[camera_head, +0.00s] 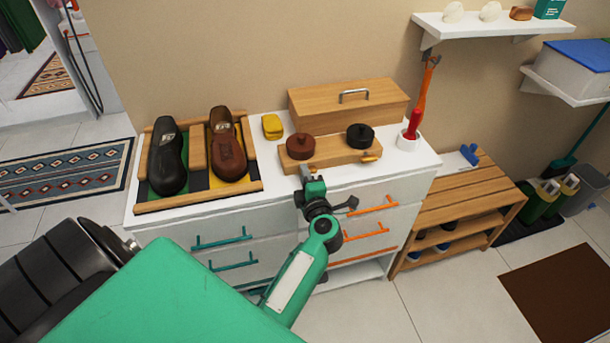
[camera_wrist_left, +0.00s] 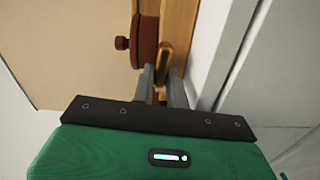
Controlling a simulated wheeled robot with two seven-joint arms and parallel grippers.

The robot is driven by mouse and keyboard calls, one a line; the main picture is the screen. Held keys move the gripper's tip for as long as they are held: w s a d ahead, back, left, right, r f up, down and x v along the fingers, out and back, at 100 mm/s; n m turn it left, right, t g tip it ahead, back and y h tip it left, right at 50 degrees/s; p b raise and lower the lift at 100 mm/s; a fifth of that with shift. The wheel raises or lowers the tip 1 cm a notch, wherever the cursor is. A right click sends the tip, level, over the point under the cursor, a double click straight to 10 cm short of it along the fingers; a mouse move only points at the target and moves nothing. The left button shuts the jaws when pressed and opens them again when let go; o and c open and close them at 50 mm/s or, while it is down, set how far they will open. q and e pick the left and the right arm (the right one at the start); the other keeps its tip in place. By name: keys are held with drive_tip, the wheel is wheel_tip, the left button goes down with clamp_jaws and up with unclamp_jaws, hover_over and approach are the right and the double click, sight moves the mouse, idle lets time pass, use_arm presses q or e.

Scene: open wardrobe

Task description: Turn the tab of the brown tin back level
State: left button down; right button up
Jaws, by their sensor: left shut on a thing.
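The brown tin (camera_head: 300,147) is round with a knob on its lid. It stands on the left part of a wooden block (camera_head: 333,156) on the white cabinet. In the wrist view the brown tin (camera_wrist_left: 148,42) lies just ahead of my fingers, and its brass-coloured tab (camera_wrist_left: 166,58) shows at the fingertips. My left gripper (camera_head: 305,171) is at the front of the block below the brown tin. In the wrist view the left gripper (camera_wrist_left: 162,82) is shut on the tab. The fingers hide part of it, and I cannot tell its tilt. My right gripper is out of view.
A black tin (camera_head: 360,135) with a brass tab (camera_head: 370,159) stands right of the brown one. A wooden box (camera_head: 348,105) stands behind.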

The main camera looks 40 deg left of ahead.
use_arm(q)
drive_tip(key=shift+f+n, duration=0.25)
drive_tip(key=shift+n, duration=0.15)
idle(0.3)
drive_tip(key=c, duration=1.4)
unclamp_jaws()
drive_tip(key=shift+s+r, duration=0.1)
drive_tip(key=shift+d, duration=0.15)
